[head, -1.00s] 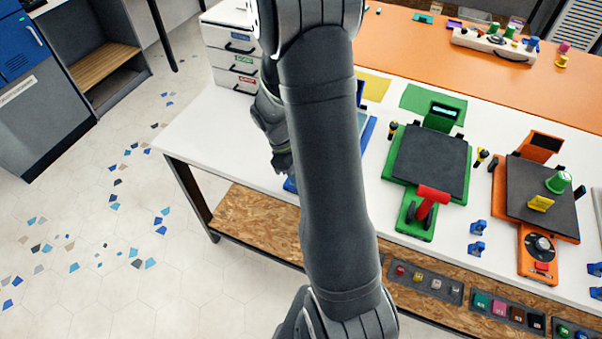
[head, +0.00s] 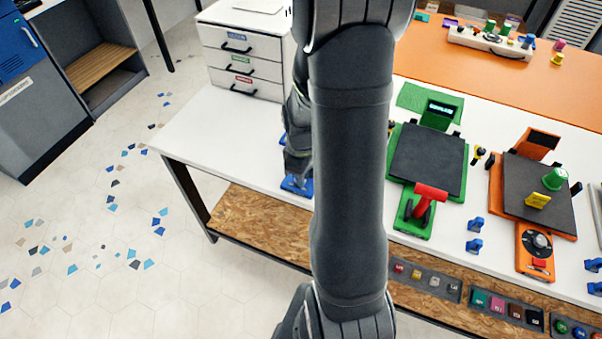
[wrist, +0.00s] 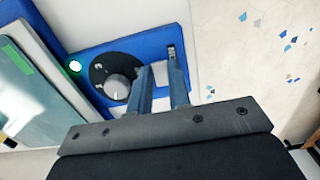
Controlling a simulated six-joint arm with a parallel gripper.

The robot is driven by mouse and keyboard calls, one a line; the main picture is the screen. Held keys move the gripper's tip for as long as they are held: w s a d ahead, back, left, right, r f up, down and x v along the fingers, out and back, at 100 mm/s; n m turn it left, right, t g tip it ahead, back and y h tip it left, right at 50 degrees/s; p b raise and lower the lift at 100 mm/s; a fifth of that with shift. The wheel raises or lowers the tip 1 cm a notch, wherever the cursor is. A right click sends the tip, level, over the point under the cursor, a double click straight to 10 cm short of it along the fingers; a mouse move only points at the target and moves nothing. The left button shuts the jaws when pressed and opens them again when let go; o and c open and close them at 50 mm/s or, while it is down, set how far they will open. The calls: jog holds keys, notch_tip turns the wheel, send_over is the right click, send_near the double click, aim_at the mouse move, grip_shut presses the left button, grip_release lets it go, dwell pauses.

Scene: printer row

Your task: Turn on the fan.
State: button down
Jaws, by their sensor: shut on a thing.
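No fan is plainly visible. The blue machine (head: 296,188) stands on the white table, mostly hidden behind my arm in the head view. In the wrist view its blue panel (wrist: 100,50) carries a black dial with a grey knob (wrist: 117,88), a lit round light (wrist: 75,66) and a narrow slot with a small switch (wrist: 171,50). My gripper (wrist: 159,66) is down at this panel, between dial and slot. Its left finger is beside the dial and its right finger overlaps the slot's lower end. It is shut on a small part that the fingers hide.
A green machine (head: 428,150) with a red lever and an orange machine (head: 538,190) stand to the right. White drawers (head: 240,55) stand at the back left. Small blue clips (head: 475,235) lie near the front edge. The table's left end is clear.

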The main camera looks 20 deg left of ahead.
jog(key=c, duration=1.3)
grip_release()
jog(key=shift+c, duration=0.2)
notch_tip(320, 180, up, 17)
jog(key=shift+a+r, duration=0.2)
jog(key=shift+a, duration=0.05)
jog(key=shift+f, duration=0.15)
jog(key=f, duration=1.7)
jog(key=shift+d, duration=0.25)
